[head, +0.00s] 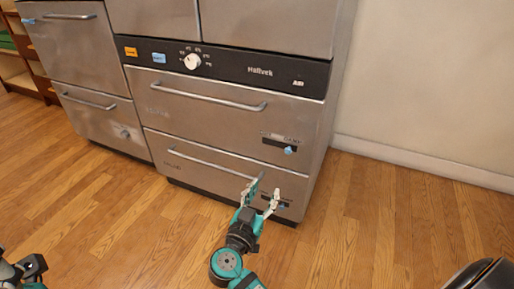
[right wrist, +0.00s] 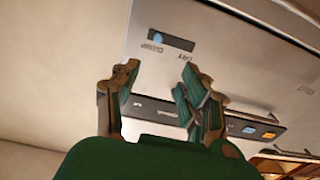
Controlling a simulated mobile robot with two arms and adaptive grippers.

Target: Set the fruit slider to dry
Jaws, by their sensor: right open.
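The steel unit has two drawers. The upper drawer (head: 205,113) has a slider with a blue knob (head: 288,150) at the right end of its dark slot. The lower drawer (head: 225,165) has a slider knob (head: 281,206) partly hidden by my right gripper. My right gripper (head: 267,189) is open and empty in front of the lower drawer. In the right wrist view, a slot with a blue knob (right wrist: 158,38) appears upside down beyond the open fingers, the knob at the DAMP end. My left gripper (head: 22,268) is partly in view.
A black control panel (head: 225,66) with a white dial (head: 192,61) runs above the drawers. Bar handles (head: 210,100) stick out from the fronts. Another steel unit (head: 75,60) stands at the left.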

